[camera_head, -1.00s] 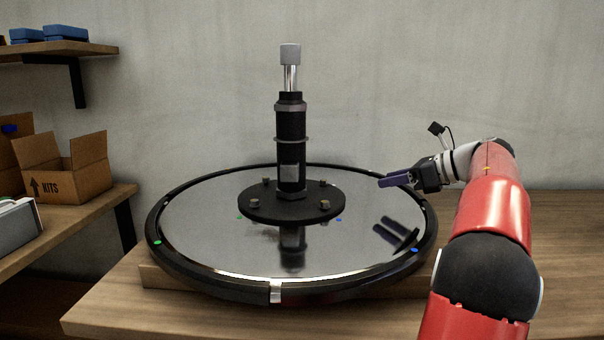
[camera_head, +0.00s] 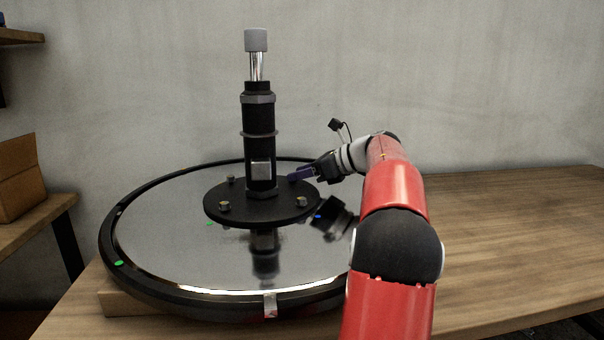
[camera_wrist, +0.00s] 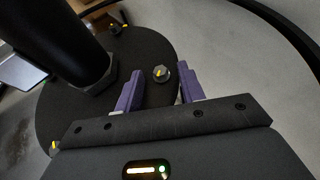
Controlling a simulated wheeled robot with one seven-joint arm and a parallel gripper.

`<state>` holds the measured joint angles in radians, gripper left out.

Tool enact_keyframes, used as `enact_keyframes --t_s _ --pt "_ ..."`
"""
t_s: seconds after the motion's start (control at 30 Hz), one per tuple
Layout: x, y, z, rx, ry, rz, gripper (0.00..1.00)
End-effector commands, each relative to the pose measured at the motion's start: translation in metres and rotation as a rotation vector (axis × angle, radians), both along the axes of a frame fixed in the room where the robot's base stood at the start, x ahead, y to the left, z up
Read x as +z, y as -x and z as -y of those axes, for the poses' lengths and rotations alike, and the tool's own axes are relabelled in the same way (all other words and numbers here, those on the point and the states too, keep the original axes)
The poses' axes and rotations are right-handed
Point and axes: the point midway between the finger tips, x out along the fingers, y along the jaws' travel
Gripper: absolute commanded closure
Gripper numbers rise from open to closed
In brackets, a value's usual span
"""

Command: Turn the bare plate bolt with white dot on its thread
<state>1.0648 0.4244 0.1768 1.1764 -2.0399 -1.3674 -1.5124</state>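A round black plate (camera_head: 262,213) carries several grey bolts around a black upright column (camera_head: 258,130). Two bolts show at its front, at left (camera_head: 224,206) and right (camera_head: 301,202), and one at the back left (camera_head: 231,180). My gripper (camera_head: 294,176) is at the plate's right rear edge, its purple fingers apart. In the wrist view my gripper (camera_wrist: 159,82) is open, with a bolt (camera_wrist: 161,74) between its fingertips and gaps at both sides. This bolt has a yellow mark on top. More yellow-marked bolts show at top (camera_wrist: 124,28) and lower left (camera_wrist: 54,148). I cannot make out a white dot.
The black plate stands on a larger mirror-like disc (camera_head: 160,235) with a black rim, on a wooden table (camera_head: 510,225). The column stands close to the left of my gripper. The table at the right is clear. A cardboard box (camera_head: 20,180) sits on a side shelf at left.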

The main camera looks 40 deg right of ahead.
Motion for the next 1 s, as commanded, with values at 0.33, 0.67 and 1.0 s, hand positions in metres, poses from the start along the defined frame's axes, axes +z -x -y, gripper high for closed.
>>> enact_keyframes --t_s 0.33,0.67,1.0 --pt "-0.0006 -0.001 -0.0005 0.0 0.0 0.0 0.73" --pt "-0.0005 -0.0009 -0.0004 -0.001 0.0 0.0 1.0" --pt "-0.0032 0.0003 -0.0045 -0.098 0.001 0.002 1.0"
